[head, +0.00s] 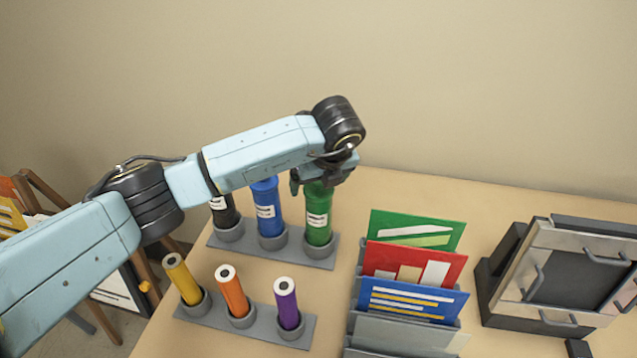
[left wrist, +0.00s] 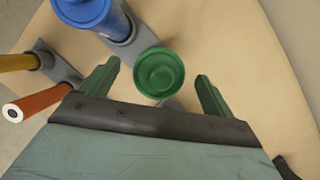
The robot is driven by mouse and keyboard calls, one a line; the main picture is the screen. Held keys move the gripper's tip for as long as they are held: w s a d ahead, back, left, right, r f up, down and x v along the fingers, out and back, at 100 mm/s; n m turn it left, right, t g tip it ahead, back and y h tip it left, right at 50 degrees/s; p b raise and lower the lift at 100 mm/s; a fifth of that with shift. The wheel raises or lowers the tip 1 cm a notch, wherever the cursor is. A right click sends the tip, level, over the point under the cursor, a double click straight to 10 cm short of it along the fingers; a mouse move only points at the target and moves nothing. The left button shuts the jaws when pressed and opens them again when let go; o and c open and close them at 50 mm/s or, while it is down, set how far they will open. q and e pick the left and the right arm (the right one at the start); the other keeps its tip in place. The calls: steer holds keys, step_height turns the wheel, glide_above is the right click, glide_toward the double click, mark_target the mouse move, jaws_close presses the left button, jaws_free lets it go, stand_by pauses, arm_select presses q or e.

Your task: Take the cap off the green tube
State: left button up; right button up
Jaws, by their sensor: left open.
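The green tube (head: 318,222) stands upright in the right-hand holder of the back rack, with a white label on its front. Its top is hidden behind my left gripper (head: 325,180) in the head view. In the left wrist view the round green cap (left wrist: 159,73) shows from above, on the tube. My left gripper (left wrist: 158,85) is open, with one finger on each side of the cap and visible gaps between. The fingers do not appear to touch it. My right gripper is not in view.
A blue tube (head: 268,208) and a black tube (head: 224,212) stand beside it in the grey rack (head: 322,253). Yellow, orange and purple tubes (head: 288,303) stand in front. A folder sorter (head: 400,332) and a framed machine (head: 565,275) are to the right.

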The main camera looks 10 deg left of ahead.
arm_select(q)
steer(key=shift+c, duration=0.5)
steer(key=c, duration=0.9)
steer(key=shift+c, duration=0.3)
steer(key=shift+r, duration=0.1)
